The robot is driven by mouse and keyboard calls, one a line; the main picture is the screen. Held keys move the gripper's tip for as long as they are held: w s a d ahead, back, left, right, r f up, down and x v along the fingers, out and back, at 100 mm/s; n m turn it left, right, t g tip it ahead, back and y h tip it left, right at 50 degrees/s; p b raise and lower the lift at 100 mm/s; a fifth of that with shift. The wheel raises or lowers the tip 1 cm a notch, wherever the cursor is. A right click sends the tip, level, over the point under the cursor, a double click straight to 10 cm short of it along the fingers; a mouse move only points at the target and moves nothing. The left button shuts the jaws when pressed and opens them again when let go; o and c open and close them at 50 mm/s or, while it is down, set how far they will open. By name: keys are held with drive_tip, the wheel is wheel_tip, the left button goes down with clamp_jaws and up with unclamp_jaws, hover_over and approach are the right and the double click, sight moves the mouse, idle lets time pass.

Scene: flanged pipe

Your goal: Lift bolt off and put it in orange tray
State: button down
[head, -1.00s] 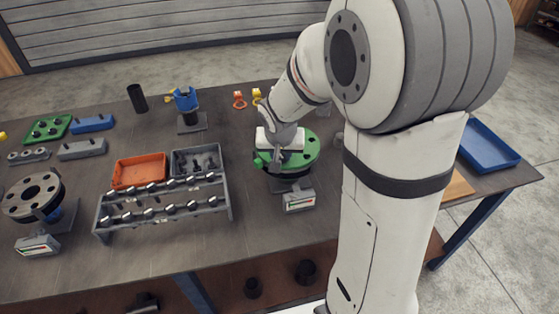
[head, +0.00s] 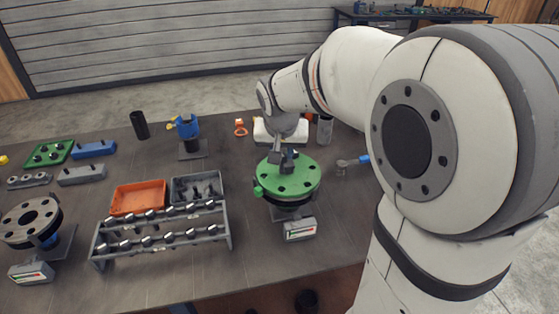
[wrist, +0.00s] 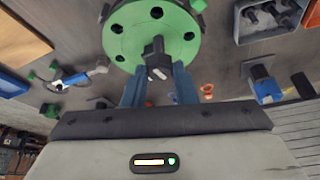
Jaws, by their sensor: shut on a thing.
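The green flange (head: 287,176) tops a pipe stand near the table's middle; several open bolt holes show in it. My gripper (head: 282,157) is over the flange's far edge, pointing down. In the wrist view its fingers (wrist: 157,80) are shut on a dark bolt (wrist: 157,58), which lies in front of the flange (wrist: 150,25). I cannot tell whether the bolt's lower end is still in its hole. The orange tray (head: 138,187) is left of the flange, beyond a bolt rack, and looks empty.
A grey bin (head: 197,188) with dark parts stands beside the orange tray. The bolt rack (head: 160,232) lies in front of both. A blue fixture (head: 187,128) stands behind them. A blue-handled tool (head: 352,161) lies right of the flange.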

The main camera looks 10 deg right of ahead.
drive_tip(key=shift+r, duration=0.1)
drive_tip(key=shift+r+p, duration=1.65)
drive_tip(key=shift+r, duration=0.75)
